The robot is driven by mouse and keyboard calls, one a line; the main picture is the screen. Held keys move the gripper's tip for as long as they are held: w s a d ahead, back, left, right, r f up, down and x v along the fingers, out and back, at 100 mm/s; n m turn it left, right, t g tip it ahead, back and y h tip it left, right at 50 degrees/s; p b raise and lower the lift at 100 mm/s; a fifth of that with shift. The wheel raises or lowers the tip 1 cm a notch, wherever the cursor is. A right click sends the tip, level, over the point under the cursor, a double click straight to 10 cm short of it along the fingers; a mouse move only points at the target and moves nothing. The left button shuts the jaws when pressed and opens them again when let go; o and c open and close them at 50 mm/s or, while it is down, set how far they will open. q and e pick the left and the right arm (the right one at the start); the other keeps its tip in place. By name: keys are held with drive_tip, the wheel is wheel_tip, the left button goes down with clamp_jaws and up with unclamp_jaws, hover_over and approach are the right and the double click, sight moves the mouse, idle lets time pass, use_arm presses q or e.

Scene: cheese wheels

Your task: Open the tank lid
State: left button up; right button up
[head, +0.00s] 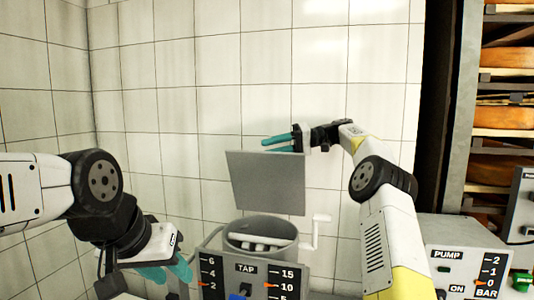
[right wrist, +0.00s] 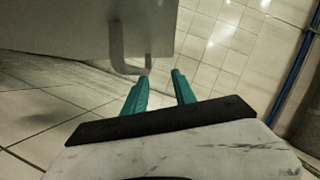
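The tank (head: 262,238) stands at the centre of the head view, behind the tap panel. Its grey square lid (head: 266,182) is raised, standing nearly upright above the round opening, with pale bars visible inside. My right gripper (head: 265,146) is at the lid's top edge, its teal fingers apart. In the right wrist view the lid (right wrist: 60,28) fills the upper left. Its bent handle (right wrist: 118,55) ends just beyond the open fingertips (right wrist: 160,77); I cannot tell whether they touch. My left gripper (head: 172,272) is low at the left, with its fingers apart and empty.
The tap panel (head: 246,268) with scales is in front of the tank. A white crank (head: 316,230) sticks out at the tank's right. A pump box (head: 465,262) and a rack of cheese wheels (head: 505,115) stand at the right. A tiled wall (head: 220,60) is behind.

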drive_tip(key=shift+s, duration=0.75)
drive_tip(key=s+a+r, duration=0.1)
drive_tip(key=s, duration=1.2)
drive_tip(key=shift+a, duration=0.2)
drive_tip(key=shift+r, duration=0.1)
drive_tip(key=shift+c, duration=0.3)
